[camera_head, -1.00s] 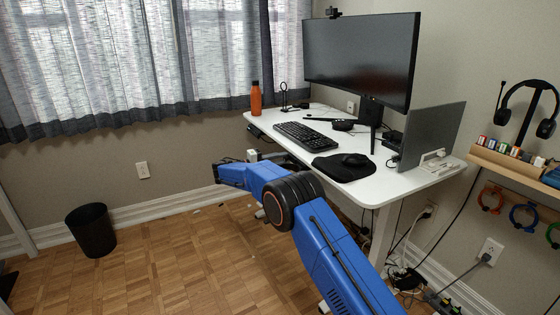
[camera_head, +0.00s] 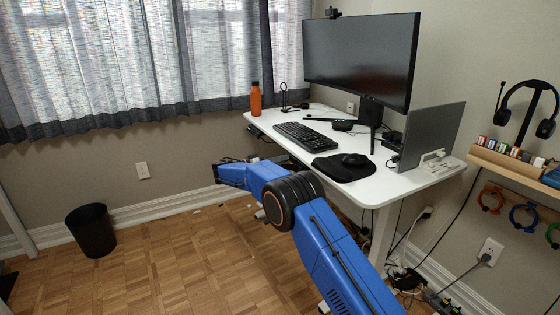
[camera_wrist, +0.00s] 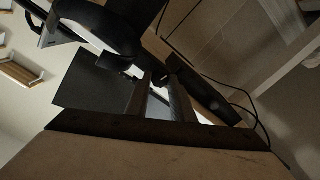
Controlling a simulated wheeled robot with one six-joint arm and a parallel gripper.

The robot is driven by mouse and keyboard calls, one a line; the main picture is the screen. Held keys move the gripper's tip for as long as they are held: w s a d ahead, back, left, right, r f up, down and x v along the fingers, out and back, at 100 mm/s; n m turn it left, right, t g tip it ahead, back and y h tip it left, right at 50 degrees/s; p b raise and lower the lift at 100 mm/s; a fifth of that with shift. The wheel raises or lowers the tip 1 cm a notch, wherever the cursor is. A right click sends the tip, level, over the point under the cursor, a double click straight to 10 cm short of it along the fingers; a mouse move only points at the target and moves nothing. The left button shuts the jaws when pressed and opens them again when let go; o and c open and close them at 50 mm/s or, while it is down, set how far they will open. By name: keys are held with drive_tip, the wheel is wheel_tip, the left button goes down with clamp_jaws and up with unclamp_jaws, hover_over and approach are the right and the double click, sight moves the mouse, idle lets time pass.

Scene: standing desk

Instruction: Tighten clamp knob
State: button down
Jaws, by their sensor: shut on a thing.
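My gripper (camera_wrist: 158,88) shows in the wrist view as two dark fingers pointing up and away, close together. It is shut on a small dark thing at the tips, which I take to be the clamp knob; its shape is mostly hidden by shadow and the fingers. A large dark rounded form (camera_wrist: 100,30) lies just beyond, at upper left; I cannot tell what it is.
The desk carries a keyboard (camera_head: 304,136), a mouse pad (camera_head: 340,172), a monitor (camera_head: 362,58), a laptop (camera_head: 432,135) and an orange bottle (camera_head: 255,99). A black bin (camera_head: 92,231) stands on open wood floor at left. Cables (camera_head: 402,275) hang below the desk at right.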

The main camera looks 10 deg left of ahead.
drive_tip(key=m, duration=1.2)
drive_tip(key=shift+s+a+f+m, duration=0.1)
drive_tip(key=shift+s+m, duration=0.05)
drive_tip(key=shift+m, duration=0.25)
idle(0.3)
drive_tip(key=c, duration=1.5)
unclamp_jaws()
drive_tip(key=shift+c, duration=0.2)
drive_tip(key=v, duration=1.7)
drive_tip(key=shift+s+a, duration=0.15)
